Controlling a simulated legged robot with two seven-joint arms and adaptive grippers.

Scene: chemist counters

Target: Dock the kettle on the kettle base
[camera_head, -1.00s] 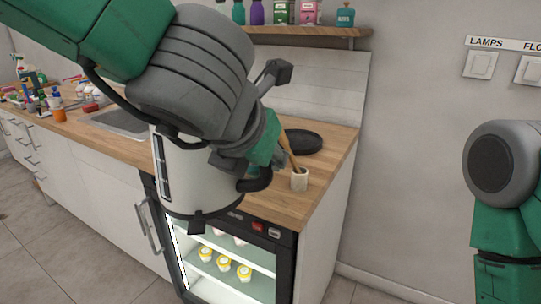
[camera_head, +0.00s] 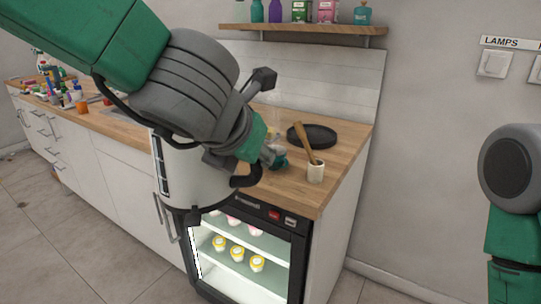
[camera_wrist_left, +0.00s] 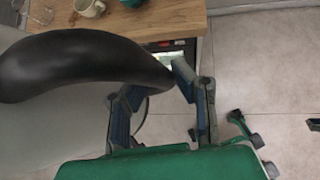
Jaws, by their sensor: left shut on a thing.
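The kettle (camera_head: 205,178) has a pale body with a black bottom rim and a black handle (camera_head: 246,178). It is held in front of the wooden counter's front edge, above the lit fridge. My left gripper (camera_head: 258,160) is shut on the handle; its fingers also show in the left wrist view (camera_wrist_left: 155,88) around the black handle (camera_wrist_left: 85,65). A flat round black disc (camera_head: 312,136), which looks like the kettle base, lies bare on the counter behind and right of the kettle. My left arm hides the kettle's top. Only part of my right arm shows, without its gripper.
A white mortar (camera_head: 315,173) with a wooden pestle stands in front of the disc, near the counter's right end. A shelf (camera_head: 300,30) with bottles hangs above. Clutter fills the far left counter.

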